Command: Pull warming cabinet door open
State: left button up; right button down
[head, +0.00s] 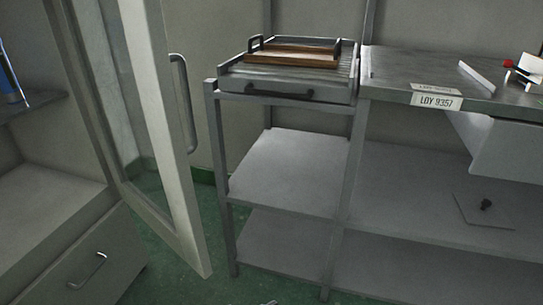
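The cabinet door (168,130) stands at the left of the head view. It is a glass pane in a pale frame, swung out from the cabinet (45,190). An upright dark handle (184,104) is on its outer face, near the free edge. The cabinet's inside shows open at the left, with a shelf and a blue item (10,78) on it. Neither gripper can be made out, and nothing is seen touching the door or handle. A tiny pale shape at the bottom edge is too small to tell.
A drawer (100,250) with a metal handle sits below the cabinet opening. Right of the door stands a grey metal rack (285,170) with a tray (290,85) on top. Green floor (185,285) shows between the drawer and rack.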

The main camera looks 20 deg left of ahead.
aim_at(144, 21)
jog(key=z, duration=0.4)
jog(key=k, duration=0.9)
jog(key=u, duration=1.5)
jog(key=i, duration=0.55)
jog(key=u, duration=0.1)
